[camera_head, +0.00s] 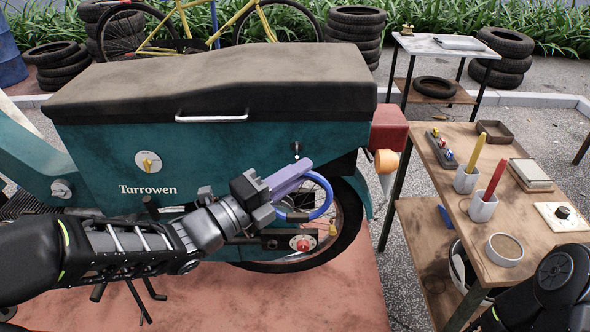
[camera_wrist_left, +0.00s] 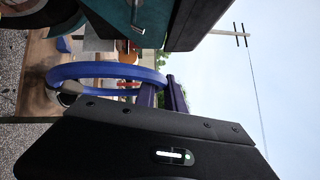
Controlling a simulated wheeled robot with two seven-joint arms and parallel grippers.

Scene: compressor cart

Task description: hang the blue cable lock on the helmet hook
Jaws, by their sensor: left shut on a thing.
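The blue cable lock (camera_head: 328,203) is a ring hanging beside the rear wheel of the teal scooter (camera_head: 100,160). My left gripper (camera_head: 305,168) is shut on the lock, its purple fingers hiding the gripped part. The ring also shows in the left wrist view (camera_wrist_left: 105,69), running to the fingers (camera_wrist_left: 162,93). The helmet hook appears to be the small metal piece (camera_head: 296,147) on the teal side panel, just above my fingertips. A metal piece, likely the same hook, shows in the wrist view (camera_wrist_left: 137,27), apart from the ring. My right gripper is out of view.
The dark seat (camera_head: 215,80) overhangs the side panel. The orange indicator (camera_head: 386,161) sticks out at the rear. A wooden workbench (camera_head: 455,245) with cups, trays and tools stands at right. The red mat (camera_head: 300,295) in front is mostly clear.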

